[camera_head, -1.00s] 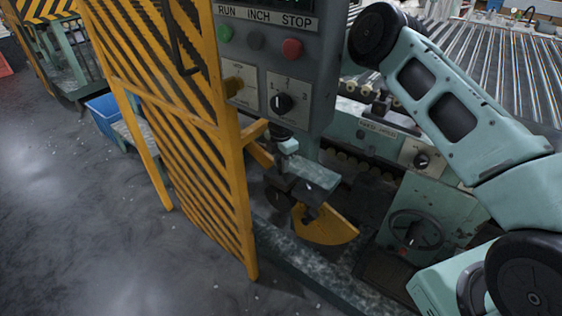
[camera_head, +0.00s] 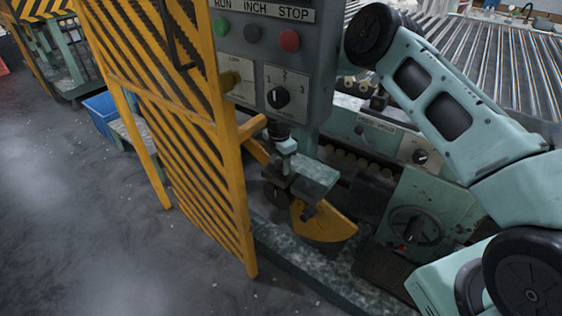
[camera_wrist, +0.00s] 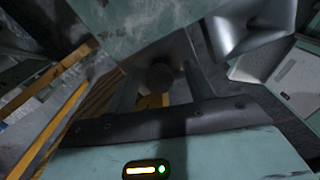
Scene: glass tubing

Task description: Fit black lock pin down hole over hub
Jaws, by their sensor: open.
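In the wrist view, my gripper (camera_wrist: 160,82) is open, its two dark fingers apart. A dark round piece (camera_wrist: 160,74) shows in the gap between them. It may be the black lock pin's end, but it is too shaded to tell, and I cannot see whether the fingers touch it. In the head view, a teal block (camera_head: 315,177) and a short black cylinder (camera_head: 278,130) show under the control panel, above a yellow curved plate (camera_head: 325,223). I cannot clearly tell the hub or its hole in either view.
A grey control panel (camera_head: 282,70) hangs close over the work area. A yellow striped guard (camera_head: 195,180) stands at its left. The floor (camera_head: 90,230) at left is clear.

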